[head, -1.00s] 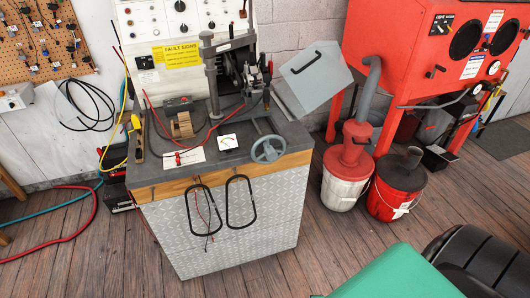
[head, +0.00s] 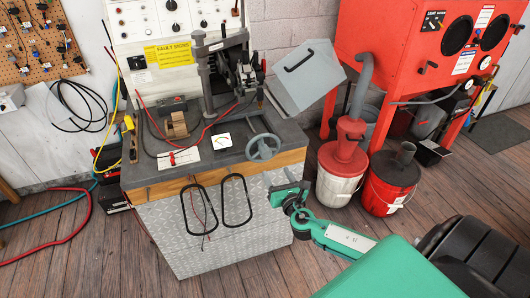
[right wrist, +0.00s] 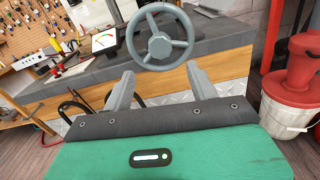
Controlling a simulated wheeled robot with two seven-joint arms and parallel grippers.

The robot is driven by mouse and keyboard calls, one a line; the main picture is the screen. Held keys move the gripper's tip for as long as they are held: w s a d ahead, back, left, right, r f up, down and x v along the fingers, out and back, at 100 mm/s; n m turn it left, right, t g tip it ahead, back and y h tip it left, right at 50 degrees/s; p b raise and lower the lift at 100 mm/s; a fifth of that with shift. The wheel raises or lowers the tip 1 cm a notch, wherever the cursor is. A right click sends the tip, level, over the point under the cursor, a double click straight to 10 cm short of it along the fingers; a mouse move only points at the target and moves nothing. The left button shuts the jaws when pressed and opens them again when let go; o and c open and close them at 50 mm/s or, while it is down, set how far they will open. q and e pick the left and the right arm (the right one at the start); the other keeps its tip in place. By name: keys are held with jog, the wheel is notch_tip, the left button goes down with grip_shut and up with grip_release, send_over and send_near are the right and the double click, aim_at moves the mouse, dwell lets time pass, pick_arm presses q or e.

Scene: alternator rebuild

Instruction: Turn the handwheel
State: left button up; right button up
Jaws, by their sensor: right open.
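The grey handwheel (head: 263,147) sits at the front right of the test bench top, its rim and spokes in plain view. In the right wrist view the handwheel (right wrist: 160,37) is ahead of and above my right gripper (right wrist: 160,90), whose two grey fingers are spread with nothing between them. In the head view my green right arm reaches in from the lower right, and my right gripper (head: 284,198) is below and a little right of the handwheel, apart from it, near the bench's front right corner. My left gripper does not show.
A meter (head: 222,141) and red leads lie left of the handwheel. A tilted grey cover (head: 305,75) is behind it.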

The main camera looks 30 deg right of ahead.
aim_at(267, 156)
jog(key=p+x, duration=0.1)
jog(key=x, duration=1.1)
jog(key=shift+w+d+f, duration=0.1)
jog(key=c, duration=1)
